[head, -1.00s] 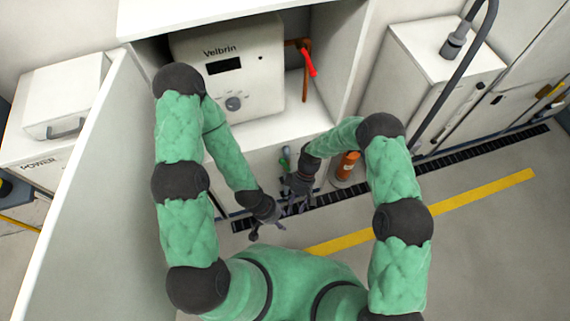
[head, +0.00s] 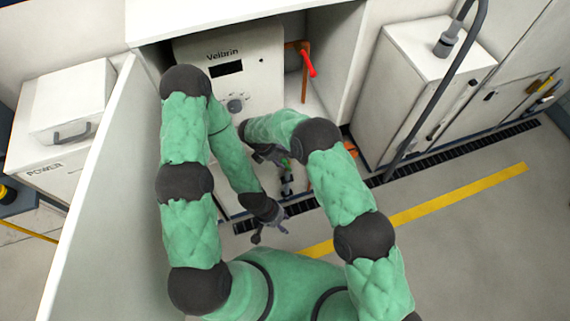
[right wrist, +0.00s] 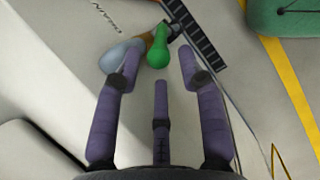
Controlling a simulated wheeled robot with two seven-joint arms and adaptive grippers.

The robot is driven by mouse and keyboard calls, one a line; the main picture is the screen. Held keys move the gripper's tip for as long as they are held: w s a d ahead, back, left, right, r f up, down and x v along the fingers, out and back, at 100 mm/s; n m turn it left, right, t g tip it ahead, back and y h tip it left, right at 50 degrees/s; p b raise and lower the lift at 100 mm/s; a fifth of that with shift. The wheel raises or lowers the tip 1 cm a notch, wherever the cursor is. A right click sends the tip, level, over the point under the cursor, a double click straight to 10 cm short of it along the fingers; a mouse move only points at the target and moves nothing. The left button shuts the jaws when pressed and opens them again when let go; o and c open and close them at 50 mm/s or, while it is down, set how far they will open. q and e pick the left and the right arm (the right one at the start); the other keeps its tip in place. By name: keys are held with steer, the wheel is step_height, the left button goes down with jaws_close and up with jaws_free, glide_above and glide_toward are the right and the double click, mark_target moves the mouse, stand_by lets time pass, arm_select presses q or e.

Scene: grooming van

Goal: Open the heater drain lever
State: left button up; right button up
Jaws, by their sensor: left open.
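The green drain lever (right wrist: 158,48) shows in the right wrist view, on a brass-coloured fitting (right wrist: 148,33) beside a "DRAIN" label (right wrist: 106,17). It is small in the head view (head: 285,163), below the white Velbrin heater (head: 228,65). My right gripper (right wrist: 160,62) is open, its two outer fingers apart on either side of the lever's rounded end; I cannot tell whether they touch it. In the head view my right gripper (head: 268,154) is partly hidden by my forearm. My left gripper (head: 270,228) is open and empty, lower and nearer my body.
A red lever (head: 308,64) sits on a copper pipe right of the heater. A grey rounded part (right wrist: 120,54) lies left of the green lever. The open cabinet door (head: 105,190) stands at left. An orange cylinder (head: 350,148) is mostly hidden behind my right arm.

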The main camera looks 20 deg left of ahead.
mark_target(286, 164)
steer(key=shift+b+x, duration=0.55)
steer(key=shift+x, duration=2.1)
steer(key=shift+c, duration=0.3)
